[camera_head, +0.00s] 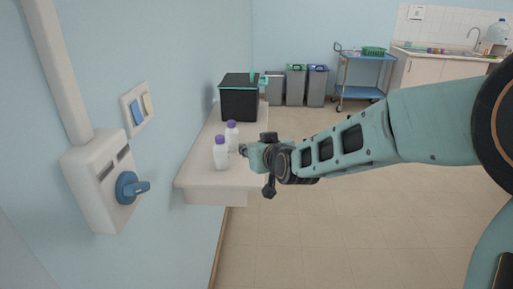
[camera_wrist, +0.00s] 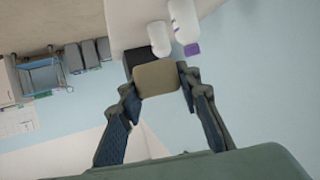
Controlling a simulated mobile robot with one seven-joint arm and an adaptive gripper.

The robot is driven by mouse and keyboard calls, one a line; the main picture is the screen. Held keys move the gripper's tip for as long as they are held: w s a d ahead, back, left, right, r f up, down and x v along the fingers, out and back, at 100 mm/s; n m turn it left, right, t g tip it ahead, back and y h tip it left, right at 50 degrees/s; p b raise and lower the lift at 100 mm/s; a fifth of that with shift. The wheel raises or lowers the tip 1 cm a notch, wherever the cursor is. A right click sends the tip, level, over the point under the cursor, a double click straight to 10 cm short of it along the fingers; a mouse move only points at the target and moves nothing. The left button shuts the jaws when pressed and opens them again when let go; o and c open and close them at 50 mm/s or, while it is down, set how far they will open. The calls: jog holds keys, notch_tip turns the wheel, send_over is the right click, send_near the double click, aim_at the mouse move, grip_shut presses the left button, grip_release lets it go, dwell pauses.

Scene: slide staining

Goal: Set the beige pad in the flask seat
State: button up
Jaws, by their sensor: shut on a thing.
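The beige pad (camera_wrist: 160,83) is a flat, rounded square in the wrist view. My gripper (camera_wrist: 158,82) is shut on it, with one fingertip at each side edge. In the head view my gripper (camera_head: 243,150) is over the white wall counter, just right of two bottles. The pad cannot be made out in the head view. I cannot pick out a flask seat in either view.
Two white bottles with purple caps, a near one (camera_head: 220,154) and a far one (camera_head: 232,135), stand on the white counter (camera_head: 205,186). A black box (camera_head: 239,103) stands behind them. A wall unit with a blue knob (camera_head: 127,188) is at left. The floor right of the counter is clear.

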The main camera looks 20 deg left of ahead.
jog(key=w+d+f+m+t+h, duration=0.1)
jog(key=d+f+m+h, duration=0.15)
jog(key=d, duration=0.85)
jog(key=w+d+f+m+t+h, duration=0.1)
jog(key=d+m+h, duration=0.15)
jog(key=d, duration=0.95)
jog(key=d+f+m+t+h, duration=0.1)
jog(key=d+m+h, duration=0.15)
jog(key=d, duration=0.85)
notch_tip(320, 180, up, 13)
jog(key=p, duration=1.3)
jog(key=shift+w+r+p, duration=0.2)
jog(key=shift+p, duration=0.15)
jog(key=shift+n+h, duration=0.25)
